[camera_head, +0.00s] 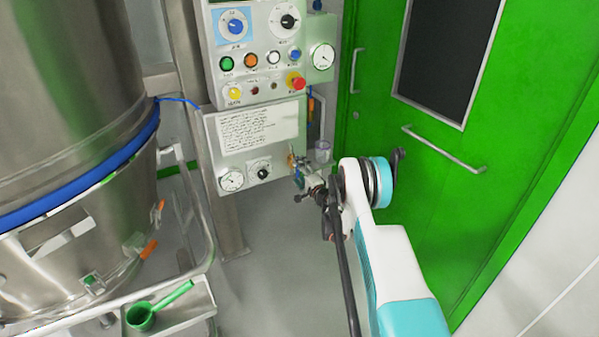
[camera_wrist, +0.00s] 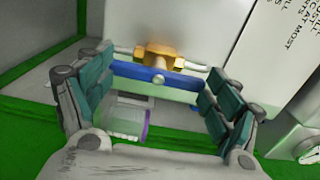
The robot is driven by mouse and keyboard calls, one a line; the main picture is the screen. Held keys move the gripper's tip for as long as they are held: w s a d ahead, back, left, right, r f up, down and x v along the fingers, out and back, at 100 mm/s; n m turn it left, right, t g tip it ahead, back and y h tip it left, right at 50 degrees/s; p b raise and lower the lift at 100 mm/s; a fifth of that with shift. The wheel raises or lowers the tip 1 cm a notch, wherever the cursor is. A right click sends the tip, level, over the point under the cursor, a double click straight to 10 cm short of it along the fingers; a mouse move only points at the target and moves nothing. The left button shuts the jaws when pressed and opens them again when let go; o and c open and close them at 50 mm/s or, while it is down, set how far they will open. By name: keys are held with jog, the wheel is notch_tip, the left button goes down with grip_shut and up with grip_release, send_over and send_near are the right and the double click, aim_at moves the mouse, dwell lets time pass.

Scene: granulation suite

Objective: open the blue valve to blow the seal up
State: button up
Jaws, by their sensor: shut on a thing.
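The blue valve handle (camera_wrist: 155,79) is a flat bar mounted on an orange-brass body (camera_wrist: 160,57) in the wrist view. My gripper (camera_wrist: 158,82) has one finger at each end of the bar, and the bar spans the gap between them. The bar lies nearly level in that picture, tilted slightly down to the right. In the head view, my gripper (camera_head: 306,184) is at the valve, beside the lower right of the grey control box. The valve is small there and partly hidden by my gripper, so the handle's angle cannot be told.
A clear bowl (camera_wrist: 125,116) with a purple ring is close below the handle. The control panel (camera_head: 262,60) has dials, buttons and a gauge. A steel vessel (camera_head: 70,110) with a blue band stands left. A green door (camera_head: 440,120) is right. A green scoop (camera_head: 150,312) lies lower left.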

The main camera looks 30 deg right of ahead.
jog(key=o, duration=1)
jog(key=shift+w, duration=0.15)
jog(key=s, duration=1.2)
jog(key=shift+d, duration=0.25)
